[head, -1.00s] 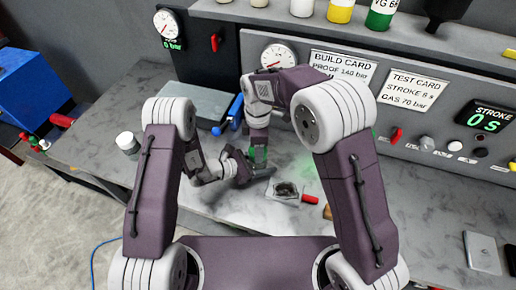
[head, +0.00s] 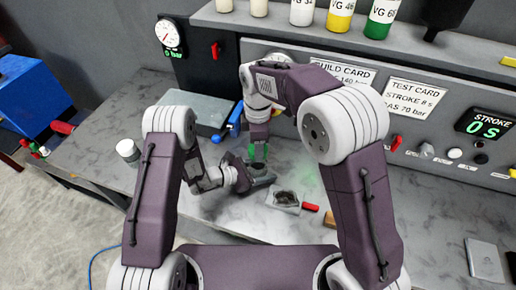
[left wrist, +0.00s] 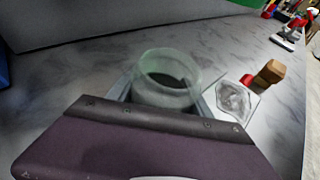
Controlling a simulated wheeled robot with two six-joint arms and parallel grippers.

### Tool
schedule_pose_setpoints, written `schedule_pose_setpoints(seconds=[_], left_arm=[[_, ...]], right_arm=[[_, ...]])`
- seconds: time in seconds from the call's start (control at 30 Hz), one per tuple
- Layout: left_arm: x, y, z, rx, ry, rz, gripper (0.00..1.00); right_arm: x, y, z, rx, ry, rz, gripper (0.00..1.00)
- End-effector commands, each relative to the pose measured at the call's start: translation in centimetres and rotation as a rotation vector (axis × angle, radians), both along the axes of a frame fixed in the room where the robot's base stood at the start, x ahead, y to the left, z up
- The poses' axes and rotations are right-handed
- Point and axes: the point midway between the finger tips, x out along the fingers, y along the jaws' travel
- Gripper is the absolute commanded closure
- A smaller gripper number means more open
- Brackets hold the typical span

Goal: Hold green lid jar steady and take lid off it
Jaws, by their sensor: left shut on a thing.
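The jar (left wrist: 168,92) stands in the left wrist view with its clear, faintly green rim open and something dark inside. My left gripper (head: 258,174) is shut around the jar low on the bench; in the head view, the jar itself is mostly hidden by the gripper. My right gripper (head: 259,154) points straight down just above the left one. Green, apparently the lid (head: 254,151), shows at its fingertips, above the jar. The lid is small and partly covered by the fingers.
A clear dish (head: 286,198) with dark content lies right of the grippers, also in the left wrist view (left wrist: 234,100). A red-tipped item (head: 310,207) lies beside it. A white-lidded pot (head: 127,150) stands left. The panel (head: 440,130) rises behind.

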Motion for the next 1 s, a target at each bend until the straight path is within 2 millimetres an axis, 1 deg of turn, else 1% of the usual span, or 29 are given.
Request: schedule_pose_setpoints(seconds=[0.07,0.1,0.17,0.43,0.57,0.77,1.0], left_arm=[[0.0,0.0,0.0,0.000,0.000,0.000,1.00],[0.0,0.0,0.0,0.000,0.000,0.000,0.33],[0.0,0.0,0.0,0.000,0.000,0.000,0.17],[0.0,0.0,0.0,0.000,0.000,0.000,0.16],[-0.3,0.8,0.3,0.000,0.000,0.001,0.16],[-1.5,3.6,1.5,0.000,0.000,0.005,0.16],[-3.5,7.7,3.4,0.001,-0.002,0.007,0.16]], right_arm=[[0.0,0.0,0.0,0.000,0.000,0.000,0.95],[0.0,0.0,0.0,0.000,0.000,0.000,0.95],[0.0,0.0,0.0,0.000,0.000,0.000,0.95],[0.0,0.0,-0.1,0.000,0.000,0.000,0.95],[0.0,0.0,-0.2,0.000,0.000,0.000,0.95],[0.0,0.0,-0.5,0.000,0.000,0.000,0.95],[0.0,0.0,-0.9,0.000,0.000,0.000,0.95]])
